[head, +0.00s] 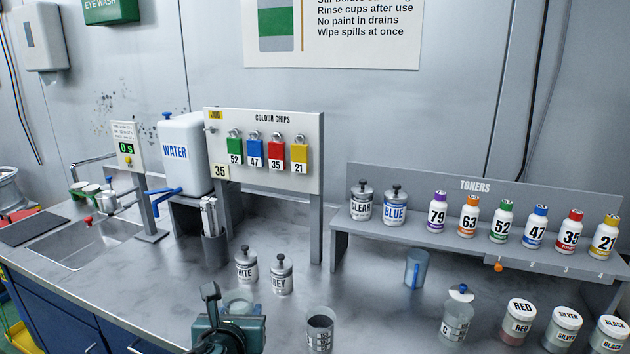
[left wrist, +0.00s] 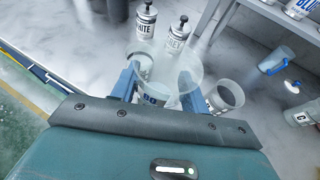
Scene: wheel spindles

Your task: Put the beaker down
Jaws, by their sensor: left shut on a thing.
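A clear beaker (left wrist: 165,78) with blue markings is between the two blue fingers of my left gripper (left wrist: 157,88) in the left wrist view. The fingers are shut on its sides. In the head view my left gripper (head: 232,325) is at the bottom, in front of the white and grey jars. A translucent vessel (head: 238,303) shows just behind it, partly hidden; I cannot tell there whether it is the held beaker. I cannot tell whether the held beaker's base touches the bench. My right gripper is not in view.
A cup with dark contents (head: 319,330) stands right of the gripper. The WHITE jar (head: 246,265) and GREY jar (head: 281,275) stand behind. A blue jug (head: 416,268) and lidded container (head: 457,315) stand further right. Bare bench (head: 365,300) lies between cup and jug.

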